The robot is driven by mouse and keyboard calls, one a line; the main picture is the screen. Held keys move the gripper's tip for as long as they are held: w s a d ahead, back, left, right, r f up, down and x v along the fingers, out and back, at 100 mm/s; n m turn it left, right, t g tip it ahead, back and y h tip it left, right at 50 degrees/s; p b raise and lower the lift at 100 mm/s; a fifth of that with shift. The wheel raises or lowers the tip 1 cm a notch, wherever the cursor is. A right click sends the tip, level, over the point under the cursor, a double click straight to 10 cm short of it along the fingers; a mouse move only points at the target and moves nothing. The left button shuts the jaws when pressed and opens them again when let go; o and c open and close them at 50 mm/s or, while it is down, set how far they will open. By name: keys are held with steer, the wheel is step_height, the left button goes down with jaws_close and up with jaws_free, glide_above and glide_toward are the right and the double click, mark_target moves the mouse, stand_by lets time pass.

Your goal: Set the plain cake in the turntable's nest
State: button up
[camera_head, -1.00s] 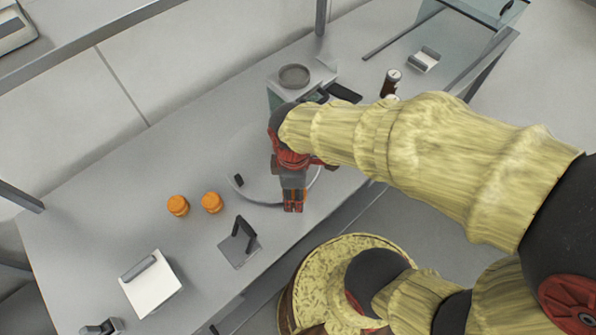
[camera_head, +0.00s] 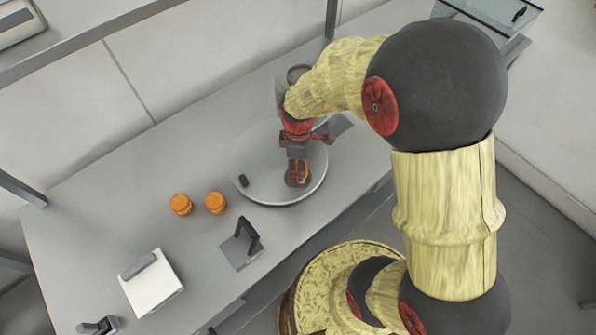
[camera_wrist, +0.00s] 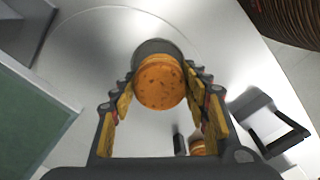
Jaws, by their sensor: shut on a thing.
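In the wrist view the nest (camera_wrist: 152,46) shows partly behind the cake, offset toward the top of the picture. I cannot tell whether the cake touches it.
Two orange cakes (camera_head: 181,205) (camera_head: 216,202) stand on the table left of the turntable. A grey plate with an upright dark bracket (camera_head: 245,243) is in front. A white board with a grey handle (camera_head: 152,284) lies front left. A green-sided block (camera_wrist: 35,122) is close in the wrist view.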

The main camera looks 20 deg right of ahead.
steer(key=shift+w+f, duration=0.2)
steer(key=shift+f, duration=1.5)
steer(key=shift+f+b, duration=0.15)
steer(key=shift+b, duration=0.15)
steer(key=o, duration=0.7)
steer(key=shift+o, duration=0.3)
step_height(320, 180, up, 12)
steer(key=shift+r+p, duration=0.1)
steer(key=shift+p, duration=0.75)
steer(key=s+r+m+t, duration=0.2)
steer(key=s+r+m, duration=0.4)
steer(key=r, duration=0.3)
steer(key=s+r+m+t, duration=0.3)
steer(key=s+r+m, duration=0.3)
steer(key=s+r, duration=0.2)
step_height(320, 180, up, 3)
steer(key=shift+f+m+t, duration=0.2)
steer(key=shift+m+t, duration=0.1)
